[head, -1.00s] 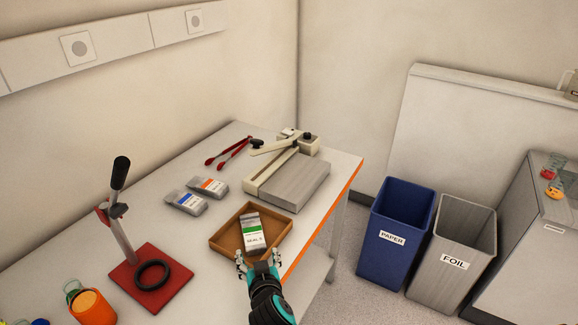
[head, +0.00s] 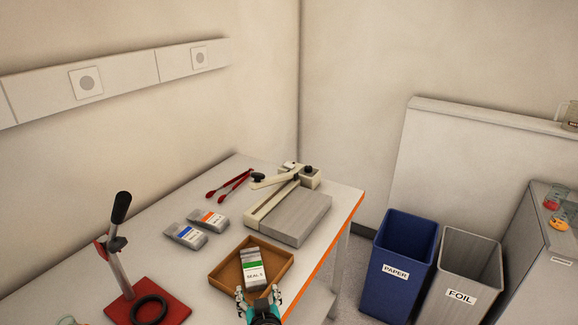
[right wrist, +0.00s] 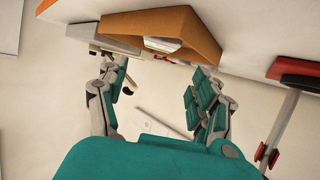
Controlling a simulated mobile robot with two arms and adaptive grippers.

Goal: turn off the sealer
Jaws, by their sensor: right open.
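The sealer (head: 297,219) stands at the back right of the table, a grey flat body with a cream bar and a cream arm with a dark knob. The arm slants above the bar. No switch can be made out. Part of the sealer shows in the right wrist view (right wrist: 108,47), behind the tray. My right gripper (head: 258,294) is open and empty at the front edge of the wooden tray, well short of the sealer. Its spread fingers show in the right wrist view (right wrist: 158,98). My left gripper is not in view.
The wooden tray (head: 222,278) holds a green-striped pouch (head: 253,266). Blue-striped (head: 185,235) and orange-striped (head: 208,220) pouches and red tongs (head: 229,186) lie farther back. A red-based lever stand (head: 122,250) is at left. Paper (head: 397,268) and foil (head: 460,295) bins stand right.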

